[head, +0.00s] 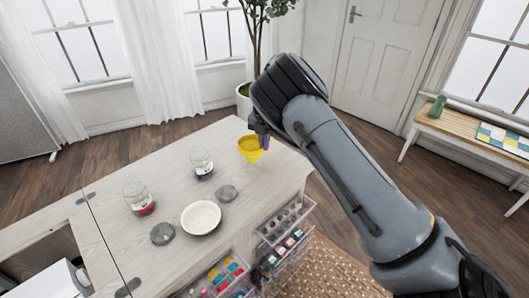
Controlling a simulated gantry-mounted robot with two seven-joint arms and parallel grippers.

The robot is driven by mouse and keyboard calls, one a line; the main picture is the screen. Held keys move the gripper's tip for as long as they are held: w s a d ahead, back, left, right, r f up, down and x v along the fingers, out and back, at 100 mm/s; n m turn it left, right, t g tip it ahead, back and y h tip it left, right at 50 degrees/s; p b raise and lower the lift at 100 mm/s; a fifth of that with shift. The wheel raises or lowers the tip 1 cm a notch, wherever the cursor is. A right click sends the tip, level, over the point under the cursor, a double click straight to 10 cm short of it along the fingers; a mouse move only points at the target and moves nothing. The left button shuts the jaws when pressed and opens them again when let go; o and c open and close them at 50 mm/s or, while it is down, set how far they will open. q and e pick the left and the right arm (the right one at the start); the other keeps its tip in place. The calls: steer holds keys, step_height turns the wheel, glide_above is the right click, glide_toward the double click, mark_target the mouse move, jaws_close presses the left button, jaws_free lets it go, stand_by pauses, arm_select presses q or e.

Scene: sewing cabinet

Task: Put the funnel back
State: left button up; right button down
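The yellow funnel (249,146) is at the far right part of the cabinet top, upright with its wide mouth up and its spout pointing down. My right gripper (264,141) is at the funnel's right rim, with its purplish fingertips against or just beside it. The fingers overlap in the view, so I cannot tell whether they are closed on the rim. I cannot tell what is under the spout. My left gripper is not in view.
On the cabinet top (150,176) stand two glass jars with contents, one at the middle (202,163) and one at the left (138,197). Two grey lids (227,193) (162,233) and a white dish (201,218) lie nearer the front. Open clear drawers (286,222) stick out at the front right.

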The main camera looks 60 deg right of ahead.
step_height(320, 180, down, 4)
steer(key=shift+r+b, duration=0.15)
steer(key=shift+b, duration=0.7)
steer(key=c, duration=1.3)
jaws_free()
step_height(320, 180, up, 12)
steer(key=p, duration=0.5)
steer(key=shift+r+p, duration=0.1)
steer(key=shift+p, duration=0.3)
